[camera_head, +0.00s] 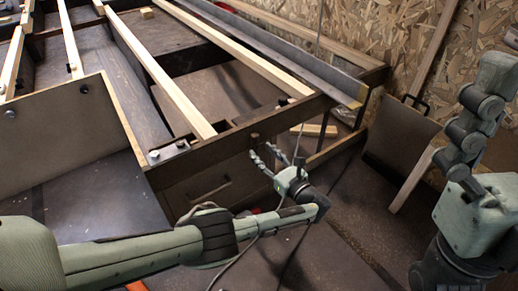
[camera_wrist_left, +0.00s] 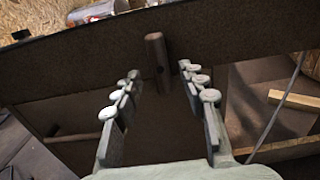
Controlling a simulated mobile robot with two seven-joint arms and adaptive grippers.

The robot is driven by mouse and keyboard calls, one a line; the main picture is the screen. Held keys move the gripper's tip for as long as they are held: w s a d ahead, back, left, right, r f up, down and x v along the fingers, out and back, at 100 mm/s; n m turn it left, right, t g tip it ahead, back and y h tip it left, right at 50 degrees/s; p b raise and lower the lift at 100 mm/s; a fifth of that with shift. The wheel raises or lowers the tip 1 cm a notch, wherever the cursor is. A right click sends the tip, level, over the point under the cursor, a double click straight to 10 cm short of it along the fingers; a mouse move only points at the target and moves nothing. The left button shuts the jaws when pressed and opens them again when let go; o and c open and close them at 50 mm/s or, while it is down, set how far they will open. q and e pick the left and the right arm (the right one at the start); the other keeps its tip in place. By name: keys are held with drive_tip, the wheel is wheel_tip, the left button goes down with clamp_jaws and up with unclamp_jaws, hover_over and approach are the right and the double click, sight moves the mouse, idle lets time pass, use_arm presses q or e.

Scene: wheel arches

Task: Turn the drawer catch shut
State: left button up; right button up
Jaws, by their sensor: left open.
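The drawer catch (camera_head: 254,140) is a small brown upright bar on the dark frame rail above the drawer. It also shows in the left wrist view (camera_wrist_left: 155,60), standing roughly vertical, its lower end reaching past the rail's lower edge. The brown drawer front (camera_head: 190,198) sits below the rail, with a bar handle (camera_head: 211,190). My left gripper (camera_head: 265,153) is open in front of the catch. In the left wrist view its fingers (camera_wrist_left: 158,74) stand to either side of the catch, with nothing visibly gripped. Contact cannot be told. My right gripper is not in view.
Pale wooden slats (camera_head: 160,75) run back across the dark frame. A brown panel (camera_head: 60,135) stands at the left. A dark board (camera_head: 400,135) leans by the chipboard wall (camera_head: 390,40) at the right. A thin cable hangs near the left gripper. Dark floor lies in front.

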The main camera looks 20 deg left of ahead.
use_arm(q)
drive_tip(key=v, duration=0.9)
